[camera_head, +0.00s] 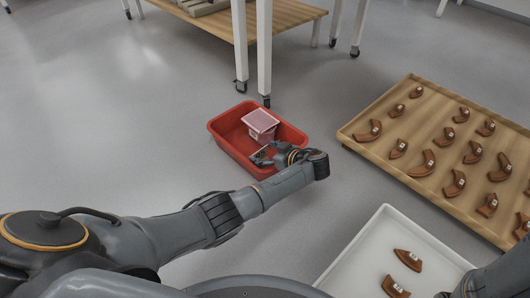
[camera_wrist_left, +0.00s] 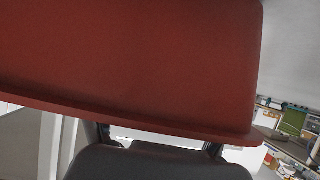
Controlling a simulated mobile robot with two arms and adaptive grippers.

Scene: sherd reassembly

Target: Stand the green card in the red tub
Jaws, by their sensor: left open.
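The red tub (camera_head: 222,146) stands on the grey floor in the middle of the head view. A small box with a pinkish lid (camera_head: 260,121) is inside it. My left gripper (camera_head: 261,155) is open at the tub's near side, over or just inside its rim; I cannot tell which. In the left wrist view the tub's red wall (camera_wrist_left: 140,55) fills most of the picture, and the gripper (camera_wrist_left: 163,140) shows partly below its edge. I cannot make out the green card in either view. My right gripper is out of view.
A wooden tray (camera_head: 385,140) with several labelled brown sherds lies at the right. A white tray (camera_head: 345,270) with sherds is at the lower right. White-legged tables (camera_head: 264,45) stand behind the tub. The floor left of the tub is clear.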

